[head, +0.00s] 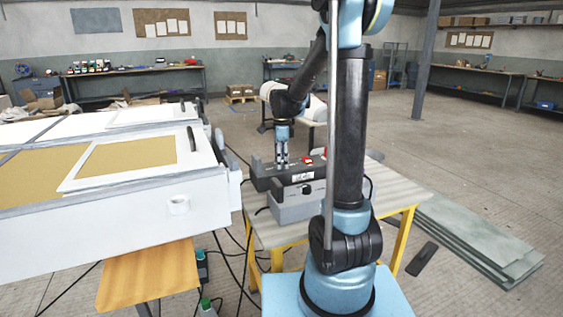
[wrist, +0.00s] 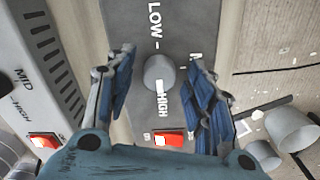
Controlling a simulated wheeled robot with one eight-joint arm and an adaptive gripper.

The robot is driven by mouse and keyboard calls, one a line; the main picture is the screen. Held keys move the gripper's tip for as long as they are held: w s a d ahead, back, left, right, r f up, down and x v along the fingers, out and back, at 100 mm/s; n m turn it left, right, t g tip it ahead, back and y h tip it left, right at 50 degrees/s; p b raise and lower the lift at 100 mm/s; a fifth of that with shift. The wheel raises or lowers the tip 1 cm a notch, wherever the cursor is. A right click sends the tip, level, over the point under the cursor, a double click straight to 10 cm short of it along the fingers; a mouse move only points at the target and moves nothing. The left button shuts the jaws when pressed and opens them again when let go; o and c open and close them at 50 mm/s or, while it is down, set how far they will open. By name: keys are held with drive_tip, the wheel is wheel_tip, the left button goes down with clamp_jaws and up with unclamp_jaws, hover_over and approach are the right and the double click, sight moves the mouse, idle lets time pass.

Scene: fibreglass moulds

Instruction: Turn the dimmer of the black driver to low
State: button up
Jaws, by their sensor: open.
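The black driver (head: 268,177) stands on the yellow-legged table. In the wrist view its dark top (wrist: 178,20) carries the words LOW and HIGH, with a round grey dimmer knob (wrist: 159,71) between them. A white mark on the knob's edge points toward HIGH. A red switch (wrist: 168,138) sits below HIGH. My gripper (head: 282,163) points down over the driver. In the wrist view my gripper (wrist: 161,62) is open, one finger on each side of the knob, with visible gaps. Fingertip height against the knob is hard to tell.
A light grey driver (wrist: 30,70) with MID and HIGH marks and its own red switch (wrist: 43,140) stands close by at left in the wrist view. A white mould table (head: 120,222) is left of the yellow-legged table (head: 395,188). Cables hang between them.

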drive_tip(key=shift+c, duration=0.5)
drive_tip(key=c, duration=1)
